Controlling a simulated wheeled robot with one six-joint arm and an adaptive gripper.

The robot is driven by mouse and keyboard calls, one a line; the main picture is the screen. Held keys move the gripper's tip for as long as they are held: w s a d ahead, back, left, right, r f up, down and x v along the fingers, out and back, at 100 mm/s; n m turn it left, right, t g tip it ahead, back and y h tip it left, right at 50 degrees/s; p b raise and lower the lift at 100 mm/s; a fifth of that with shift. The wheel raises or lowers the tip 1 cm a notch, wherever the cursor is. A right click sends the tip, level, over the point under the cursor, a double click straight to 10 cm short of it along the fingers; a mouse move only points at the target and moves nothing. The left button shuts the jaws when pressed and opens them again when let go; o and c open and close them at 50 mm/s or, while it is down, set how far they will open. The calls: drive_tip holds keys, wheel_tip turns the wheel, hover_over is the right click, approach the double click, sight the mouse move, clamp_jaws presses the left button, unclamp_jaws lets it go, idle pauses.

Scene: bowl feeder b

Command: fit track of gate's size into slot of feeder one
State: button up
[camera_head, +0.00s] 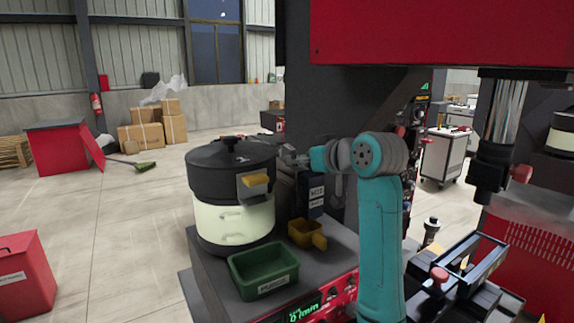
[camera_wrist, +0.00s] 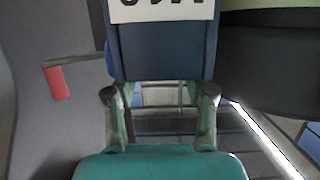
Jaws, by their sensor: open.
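Feeder one appears to be the round feeder (camera_head: 233,218) with a black lid and cream body, on a grey machine top. A yellow piece (camera_head: 255,180) sits at a grey bracket (camera_head: 250,192) on its right side; I cannot tell if that bracket is the slot. My gripper (camera_head: 288,156) is to the right of the feeder's lid, open. In the wrist view its two fingers (camera_wrist: 160,95) are apart, with a dark blue block (camera_wrist: 162,52) bearing a white label just beyond them. Labelled dark blue blocks (camera_head: 316,196) stand below the gripper. I cannot identify the track.
A green display (camera_head: 305,311) on the machine's front reads in mm, partly unclear. A red press housing (camera_head: 440,35) hangs at upper right.

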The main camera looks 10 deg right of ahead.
sight(291, 148)
drive_tip(key=shift+x, duration=2.6)
drive_tip(key=shift+a+r, duration=0.1)
drive_tip(key=shift+r, duration=0.05)
clamp_jaws()
wheel_tip(291, 148, up, 10)
drive_tip(key=shift+f, duration=0.15)
drive_tip(key=shift+g+h, duration=0.3)
drive_tip(key=shift+g, duration=0.5)
drive_tip(key=shift+f, duration=3.7)
